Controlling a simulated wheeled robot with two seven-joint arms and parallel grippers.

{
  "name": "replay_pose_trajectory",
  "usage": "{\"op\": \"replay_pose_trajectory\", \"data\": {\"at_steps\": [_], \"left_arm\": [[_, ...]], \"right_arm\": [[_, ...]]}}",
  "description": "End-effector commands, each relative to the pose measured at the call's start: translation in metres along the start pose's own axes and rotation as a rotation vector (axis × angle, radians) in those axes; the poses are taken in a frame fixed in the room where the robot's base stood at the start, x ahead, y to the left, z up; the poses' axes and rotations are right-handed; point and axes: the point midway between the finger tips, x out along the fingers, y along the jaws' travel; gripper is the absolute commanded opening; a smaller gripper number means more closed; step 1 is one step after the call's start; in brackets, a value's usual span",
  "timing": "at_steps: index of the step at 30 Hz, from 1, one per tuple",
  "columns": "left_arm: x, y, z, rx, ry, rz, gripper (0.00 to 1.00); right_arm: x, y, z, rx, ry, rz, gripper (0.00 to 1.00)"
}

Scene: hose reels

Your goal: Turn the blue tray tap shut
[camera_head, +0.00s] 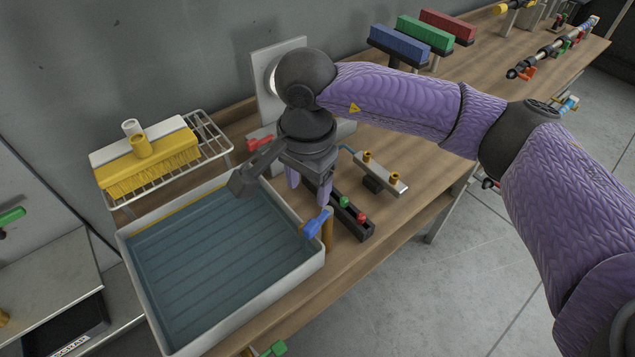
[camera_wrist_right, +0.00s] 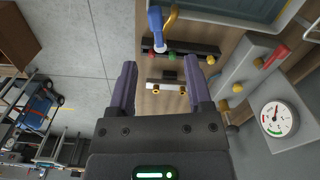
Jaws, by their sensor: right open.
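The blue tap handle (camera_head: 317,222) is at the right corner of the white-rimmed tray (camera_head: 268,303), which has a blue-grey inside. In the right wrist view the blue handle (camera_wrist_right: 155,25) shows at the top, slanting beside a curved yellow pipe (camera_wrist_right: 171,18). My right gripper (camera_head: 308,190) is above the bench just behind the tap, pointing down. In the wrist view its two fingers (camera_wrist_right: 162,78) are apart with nothing between them, and the blue handle lies beyond their tips. My left gripper is not in view.
A dark bar with green and red knobs (camera_head: 350,215) lies beside the tap. A light bar with brass knobs (camera_head: 381,173) is behind it. A gauge (camera_wrist_right: 278,119) and red handle (camera_wrist_right: 271,60) show at right. A yellow brush (camera_head: 150,165) sits on a wire rack.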

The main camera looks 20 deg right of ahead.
Motion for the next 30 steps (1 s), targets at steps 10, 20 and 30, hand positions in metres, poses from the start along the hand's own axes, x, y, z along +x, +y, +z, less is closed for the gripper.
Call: {"op": "replay_pose_trajectory", "data": {"at_steps": [10,20,30], "left_arm": [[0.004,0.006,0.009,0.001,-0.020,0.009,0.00],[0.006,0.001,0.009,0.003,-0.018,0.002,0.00],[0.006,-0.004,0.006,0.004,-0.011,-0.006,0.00]], "right_arm": [[0.073,0.004,-0.001,-0.002,0.005,0.018,0.65],[0.100,0.004,-0.001,-0.003,0.005,0.011,0.65],[0.099,0.004,-0.001,-0.003,0.004,0.011,0.20]]}}
